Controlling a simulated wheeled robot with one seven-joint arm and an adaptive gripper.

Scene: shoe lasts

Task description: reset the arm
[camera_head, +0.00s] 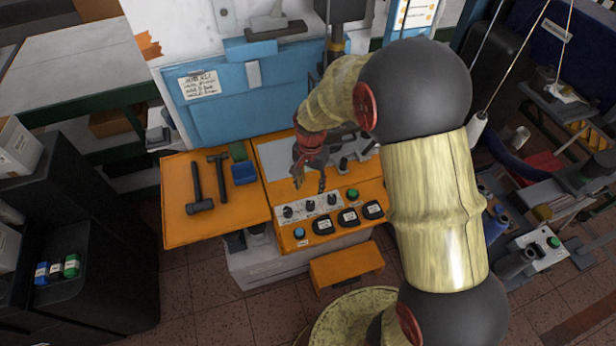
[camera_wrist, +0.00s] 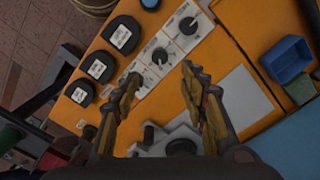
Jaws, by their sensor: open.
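My gripper (camera_wrist: 158,90) is open and empty in the wrist view, its two fingers spread apart above the orange machine top. In the head view my gripper (camera_head: 311,184) points down over the orange control panel (camera_head: 284,237). The panel carries a strip with knobs (camera_head: 310,206) and several black labelled boxes (camera_head: 348,217); the knobs (camera_wrist: 159,56) and boxes (camera_wrist: 122,36) also show in the wrist view, beyond the fingers. My arm reaches in from the right and hides part of the machine.
Two hammers (camera_head: 196,188) and a blue bin (camera_head: 244,172) lie on the orange side table (camera_head: 176,228) to the left. A blue machine housing (camera_head: 235,105) stands behind. Dark shelves (camera_head: 110,200) are at the far left. A cluttered bench (camera_head: 545,205) is at the right.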

